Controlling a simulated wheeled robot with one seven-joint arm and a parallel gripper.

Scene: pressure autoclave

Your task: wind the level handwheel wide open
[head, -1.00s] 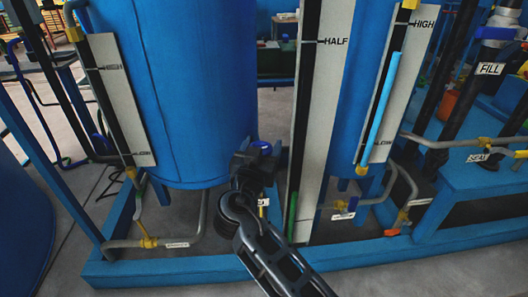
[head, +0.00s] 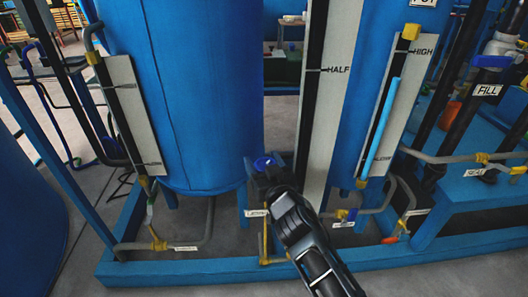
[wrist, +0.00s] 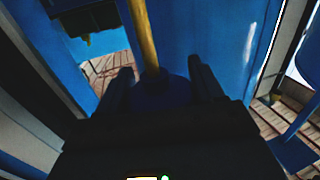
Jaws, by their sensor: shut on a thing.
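The blue level handwheel (head: 263,163) stands in front of the blue tank's lower right side in the head view. A white tag (head: 256,212), apparently reading LEVEL, sits below it. My gripper (head: 268,175) is at the handwheel, shut on it, and covers much of it. In the wrist view the two dark fingers of my gripper (wrist: 162,85) stand on either side of the dark blue handwheel (wrist: 165,92). A yellow pipe (wrist: 144,35) runs up from it. How far the wheel is turned cannot be told.
A gauge with a light blue column (head: 381,125) is farther right. A blue frame rail (head: 190,269) runs along the floor. Pipes with yellow fittings (head: 158,245) are lower left.

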